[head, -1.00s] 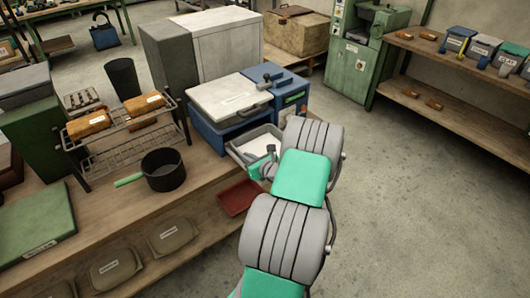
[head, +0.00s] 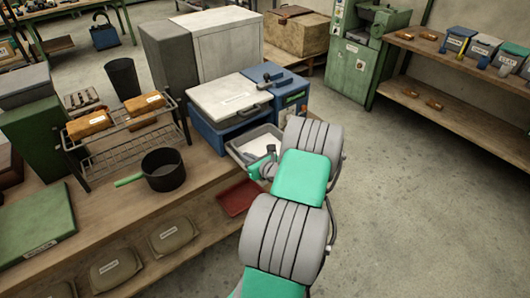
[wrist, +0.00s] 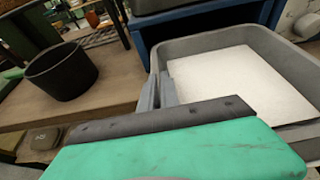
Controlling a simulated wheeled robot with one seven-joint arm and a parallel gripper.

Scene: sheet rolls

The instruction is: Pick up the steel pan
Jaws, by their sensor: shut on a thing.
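The pan (head: 163,178) is dark and round with a green handle pointing left. It stands upright on the wooden bench, and its dark body shows at the left in the wrist view (wrist: 62,74). My gripper (wrist: 158,92) is well to the right of the pan and apart from it. Its fingers are shut on the near rim of a grey drawer (wrist: 225,38), which holds a flat white sheet. In the head view, my gripper (head: 269,158) is at the drawer's front, partly hidden by my arm.
The open drawer sticks out of a blue cabinet (head: 225,140). A wire rack (head: 115,155) with brown wrapped bundles stands just behind the pan. A red tray (head: 238,198) lies on the lower shelf. Bench space right of the pan is clear.

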